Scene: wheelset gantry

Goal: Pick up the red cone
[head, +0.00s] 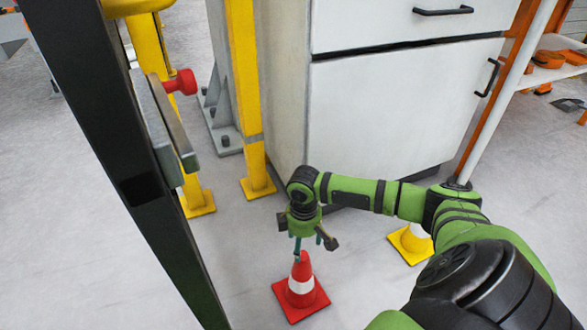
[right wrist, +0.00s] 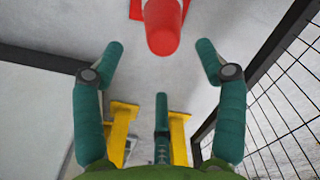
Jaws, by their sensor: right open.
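The red cone (head: 301,286) with a white band stands upright on its square red base on the grey floor, low in the middle of the head view. In the right wrist view the red cone (right wrist: 164,28) shows at the top centre, just beyond the fingertips, with its base cut off by the frame edge. My right gripper (head: 310,244) is just above the cone's tip, open and empty. Its teal fingers also show spread apart in the right wrist view (right wrist: 161,62). I cannot tell whether any finger touches the cone. My left gripper is not in view.
A white cabinet (head: 400,110) is behind the gripper. Yellow posts (head: 246,90) and a dark upright beam (head: 115,150) stand to the left.

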